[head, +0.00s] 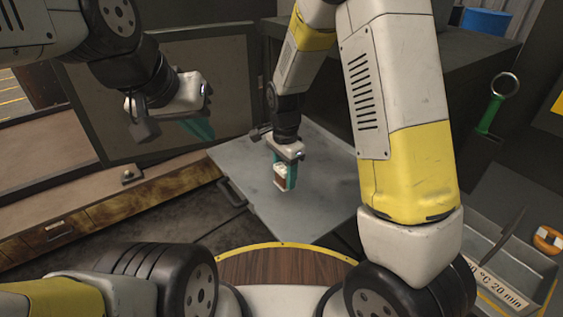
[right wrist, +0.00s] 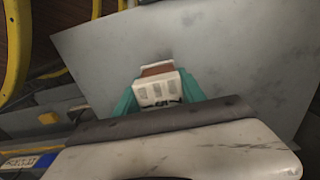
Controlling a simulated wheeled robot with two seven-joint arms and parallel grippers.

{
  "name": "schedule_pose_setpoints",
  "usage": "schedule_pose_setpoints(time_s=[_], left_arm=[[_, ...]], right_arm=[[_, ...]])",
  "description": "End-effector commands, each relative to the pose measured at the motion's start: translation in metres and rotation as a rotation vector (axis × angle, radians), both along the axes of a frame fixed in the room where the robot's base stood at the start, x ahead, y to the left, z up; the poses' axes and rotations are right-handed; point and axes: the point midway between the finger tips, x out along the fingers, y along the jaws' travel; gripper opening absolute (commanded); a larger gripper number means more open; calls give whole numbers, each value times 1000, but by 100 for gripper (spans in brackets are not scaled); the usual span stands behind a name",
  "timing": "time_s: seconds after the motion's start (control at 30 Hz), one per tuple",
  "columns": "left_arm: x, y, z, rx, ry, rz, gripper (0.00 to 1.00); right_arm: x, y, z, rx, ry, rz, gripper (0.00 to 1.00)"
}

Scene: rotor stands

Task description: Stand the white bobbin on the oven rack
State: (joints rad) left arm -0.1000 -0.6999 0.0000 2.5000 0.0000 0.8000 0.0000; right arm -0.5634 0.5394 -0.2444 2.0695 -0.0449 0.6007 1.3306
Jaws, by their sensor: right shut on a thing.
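The white bobbin (head: 280,169) has white ends and a brown middle. My right gripper (head: 286,176) is shut on it with teal fingers and holds it over a flat grey panel (head: 310,208). In the right wrist view, the bobbin (right wrist: 157,90) sits between the teal fingers (right wrist: 158,97), with the panel (right wrist: 235,60) behind it. The gap between bobbin and panel is hard to judge. My left gripper (head: 200,128) hangs at the upper left, away from the bobbin, and its finger gap is unclear. I cannot make out the oven rack; my right arm covers part of the dark housing (head: 440,75).
The panel has a dark handle (head: 231,192) on its left edge. A wooden bench (head: 70,190) runs along the left. At right are a green-handled ring tool (head: 492,112), a grey tray (head: 527,262) with a time label, and an orange item (head: 547,240).

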Motion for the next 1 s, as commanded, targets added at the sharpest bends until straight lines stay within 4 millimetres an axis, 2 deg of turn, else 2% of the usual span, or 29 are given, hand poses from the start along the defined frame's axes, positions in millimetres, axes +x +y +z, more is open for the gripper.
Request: schedule_pose_setpoints(time_s=[0.1, 0.3, 0.53, 0.9, 0.93, 1.0], left_arm=[[0, 0, 0, 0, 0, 0, 0], [0, 0, 0, 0, 0, 0, 0], [0, 0, 0, 0, 0, 0, 0], [0, 0, 0, 0, 0, 0, 0], [0, 0, 0, 0, 0, 0, 0], [0, 0, 0, 0, 0, 0, 0]], right_arm=[[15, 5, -2, 0, 0, 0, 0], [28, 10, -3, 0, 0, 1, 0], [27, 9, -36, -1, 3, 1, 0], [27, 10, -41, -1, 1, 1, 0], [27, 10, -41, -1, 1, 1, 51], [27, 10, -40, -1, 1, 1, 65]])
